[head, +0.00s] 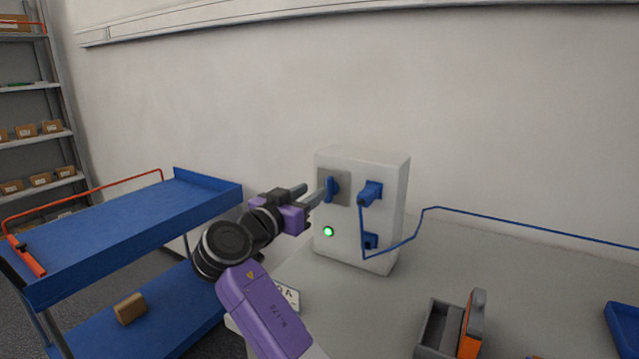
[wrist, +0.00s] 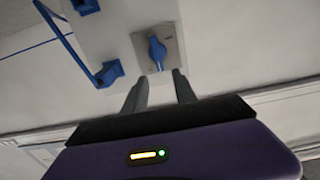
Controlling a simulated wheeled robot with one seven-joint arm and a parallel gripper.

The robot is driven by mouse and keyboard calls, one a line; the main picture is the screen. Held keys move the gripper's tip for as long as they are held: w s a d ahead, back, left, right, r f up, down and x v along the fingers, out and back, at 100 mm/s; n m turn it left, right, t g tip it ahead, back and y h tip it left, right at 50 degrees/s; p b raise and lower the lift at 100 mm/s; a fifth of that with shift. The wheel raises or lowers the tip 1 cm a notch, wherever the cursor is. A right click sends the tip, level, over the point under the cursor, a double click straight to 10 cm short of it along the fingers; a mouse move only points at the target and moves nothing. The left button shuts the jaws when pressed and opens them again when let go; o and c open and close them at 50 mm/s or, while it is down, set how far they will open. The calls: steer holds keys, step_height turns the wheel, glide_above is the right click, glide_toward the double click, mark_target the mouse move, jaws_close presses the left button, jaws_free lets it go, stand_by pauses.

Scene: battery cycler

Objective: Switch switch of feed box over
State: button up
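The feed box (head: 385,225) is a white box standing on the grey table against the wall. Its switch (head: 332,188) is a blue rotary knob on a grey plate at the upper left of the front face. In the wrist view the knob (wrist: 157,52) points roughly along the picture's vertical, slightly tilted. A green lamp (head: 328,231) glows below the switch. My gripper (head: 308,194) is in front of the switch; its fingers are apart and point at the plate. In the wrist view the gap between the fingertips (wrist: 160,80) is empty, with the knob just beyond it.
Blue plugs (head: 370,193) sit right of the switch, and a blue cable (head: 480,217) runs right along the wall. A grey holder with an orange part (head: 468,330) stands at the table front. A blue cart (head: 120,235) is on the left. The table right of the box is mostly clear.

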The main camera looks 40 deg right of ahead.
mark_target(327, 182)
steer(key=p+x, duration=0.1)
steer(key=x, duration=0.6)
steer(key=shift+d, duration=0.15)
jaws_close()
